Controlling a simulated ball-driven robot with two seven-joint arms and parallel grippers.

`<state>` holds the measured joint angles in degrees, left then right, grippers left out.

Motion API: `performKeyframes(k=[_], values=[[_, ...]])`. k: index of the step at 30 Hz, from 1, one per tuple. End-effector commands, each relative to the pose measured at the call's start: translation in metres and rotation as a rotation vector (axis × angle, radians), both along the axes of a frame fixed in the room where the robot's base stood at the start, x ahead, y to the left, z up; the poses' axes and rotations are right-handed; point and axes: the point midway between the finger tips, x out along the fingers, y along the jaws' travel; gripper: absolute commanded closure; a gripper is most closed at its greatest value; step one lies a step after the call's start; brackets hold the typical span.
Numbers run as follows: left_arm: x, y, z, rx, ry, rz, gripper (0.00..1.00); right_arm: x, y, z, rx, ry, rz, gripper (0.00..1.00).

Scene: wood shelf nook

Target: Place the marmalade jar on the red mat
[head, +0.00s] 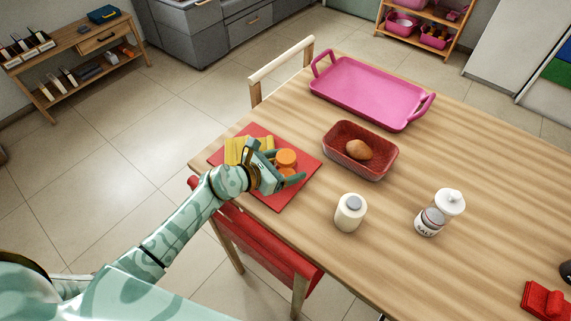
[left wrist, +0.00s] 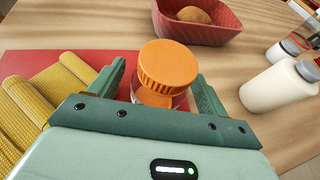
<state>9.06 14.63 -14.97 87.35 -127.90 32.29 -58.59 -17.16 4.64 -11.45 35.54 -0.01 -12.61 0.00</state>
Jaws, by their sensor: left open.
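The marmalade jar, with an orange lid (head: 286,157), stands on the red mat (head: 287,196) at the table's left side. In the left wrist view the jar's ribbed orange lid (left wrist: 168,66) is between the fingers, with part of its glass body below it. My left gripper (head: 286,172) is open around the jar, one finger on each side. The left wrist view shows a gap beside the lid; whether a finger touches the body lower down I cannot tell. The mat also shows in the left wrist view (left wrist: 98,58). My right gripper is not in view.
Yellow ribbed pieces (head: 236,149) lie on the mat beside my gripper. A red dish (head: 377,168) holding a bread roll, a white bottle (head: 349,214), a salt shaker (head: 431,221) and a pink tray (head: 365,95) stand nearby. A red chair (head: 265,245) stands at the edge.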

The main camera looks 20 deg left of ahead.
Motion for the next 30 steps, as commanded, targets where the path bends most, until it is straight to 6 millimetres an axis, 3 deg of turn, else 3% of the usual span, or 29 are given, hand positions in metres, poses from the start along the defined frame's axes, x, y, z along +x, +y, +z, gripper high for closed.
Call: performKeyframes(k=[9, 16, 30], values=[[-0.049, 0.034, 0.029, 0.004, -0.001, -0.002, 0.23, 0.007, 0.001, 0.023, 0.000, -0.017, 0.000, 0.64], [-0.082, 0.057, 0.042, 0.001, 0.000, 0.000, 0.23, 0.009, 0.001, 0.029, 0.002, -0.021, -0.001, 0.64], [-0.091, 0.063, 0.047, -0.001, -0.001, 0.000, 0.23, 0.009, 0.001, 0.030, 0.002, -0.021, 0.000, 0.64]])
